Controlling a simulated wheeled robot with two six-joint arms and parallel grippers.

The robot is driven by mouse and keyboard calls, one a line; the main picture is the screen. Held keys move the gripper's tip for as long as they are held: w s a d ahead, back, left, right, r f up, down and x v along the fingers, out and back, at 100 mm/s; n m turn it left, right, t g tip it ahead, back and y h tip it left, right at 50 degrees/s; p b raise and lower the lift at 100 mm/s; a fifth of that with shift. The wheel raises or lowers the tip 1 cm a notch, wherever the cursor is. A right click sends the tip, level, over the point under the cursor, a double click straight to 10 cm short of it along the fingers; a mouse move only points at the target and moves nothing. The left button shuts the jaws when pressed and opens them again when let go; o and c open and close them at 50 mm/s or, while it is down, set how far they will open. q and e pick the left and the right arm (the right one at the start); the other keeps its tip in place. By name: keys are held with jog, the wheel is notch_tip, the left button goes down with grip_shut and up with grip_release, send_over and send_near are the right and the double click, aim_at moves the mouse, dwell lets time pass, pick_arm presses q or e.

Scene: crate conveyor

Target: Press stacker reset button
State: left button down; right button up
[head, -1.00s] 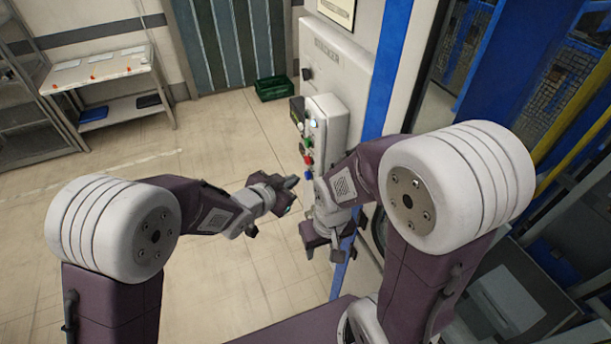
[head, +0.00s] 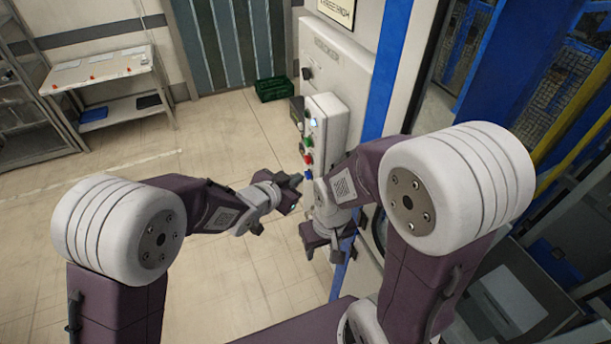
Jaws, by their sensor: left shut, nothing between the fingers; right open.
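A light grey control box (head: 332,124) sticks out from the white cabinet in the middle of the head view. Its left-facing side carries a lit whitish button (head: 313,122), a green button (head: 307,142), a red button (head: 308,160) and a blue button (head: 308,175) at the bottom. I cannot read which one is the stacker reset. My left gripper (head: 292,187) is shut and empty, just left of and slightly below the blue button; contact cannot be told. My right gripper (head: 322,246) is open and empty, lower down beside the cabinet.
The white cabinet (head: 343,65) and a blue post (head: 389,60) stand right of the box. A green crate (head: 275,88) lies on the floor behind. A table (head: 105,75) stands at the far left. The floor (head: 220,130) between is clear.

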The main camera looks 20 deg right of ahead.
pick_arm(q)
jog(key=shift+d, duration=0.25)
jog(key=shift+a, duration=0.2)
dwell(0.4)
jog(key=shift+a, duration=0.65)
jog(key=shift+a, duration=0.15)
jog(key=a, duration=0.4)
jog(key=shift+s+a+p, duration=0.1)
jog(key=shift+a+p, duration=0.2)
jog(key=shift+a, duration=0.05)
